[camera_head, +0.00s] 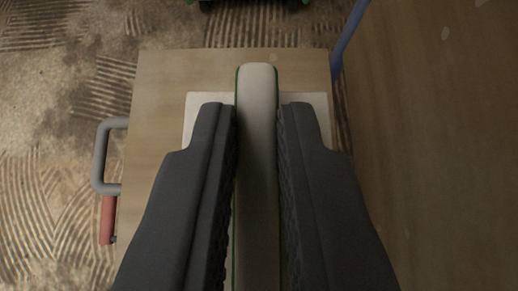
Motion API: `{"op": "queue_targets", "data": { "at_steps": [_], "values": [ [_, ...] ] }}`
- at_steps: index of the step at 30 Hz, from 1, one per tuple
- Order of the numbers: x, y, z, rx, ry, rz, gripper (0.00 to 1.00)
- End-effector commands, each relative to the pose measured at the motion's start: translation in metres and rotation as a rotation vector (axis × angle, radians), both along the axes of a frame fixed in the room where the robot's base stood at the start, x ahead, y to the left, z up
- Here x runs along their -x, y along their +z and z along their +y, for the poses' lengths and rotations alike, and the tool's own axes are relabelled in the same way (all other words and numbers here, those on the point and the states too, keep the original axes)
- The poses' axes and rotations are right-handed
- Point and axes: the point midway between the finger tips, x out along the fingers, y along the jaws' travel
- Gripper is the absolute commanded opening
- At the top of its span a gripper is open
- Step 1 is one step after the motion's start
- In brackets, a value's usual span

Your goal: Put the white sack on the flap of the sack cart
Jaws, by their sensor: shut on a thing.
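My gripper (257,112) is shut on a long pale thing with green edges, which appears to be the white sack (258,85) seen along its narrow side. Both black fingers press on its sides, and its far end sticks out past the fingertips. Beneath it a flat white square (310,98) shows on a wooden top (180,72); I cannot tell whether the sack touches it. I cannot make out the sack cart's flap. A blue bar (349,38) at the upper right may belong to the cart.
A large wooden surface (435,150) fills the right side. A green thing (292,4) shows at the top edge. The streaked floor (45,120) at the left is clear.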

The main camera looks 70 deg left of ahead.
Motion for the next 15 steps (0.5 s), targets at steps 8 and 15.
{"op": "queue_targets", "data": {
  "at_steps": [8,15],
  "values": [
    [0.0000,0.0005,0.0004,0.000,0.001,-0.001,0.34],
    [0.0014,0.0037,-0.0033,0.000,0.001,-0.001,0.34]
  ]
}}
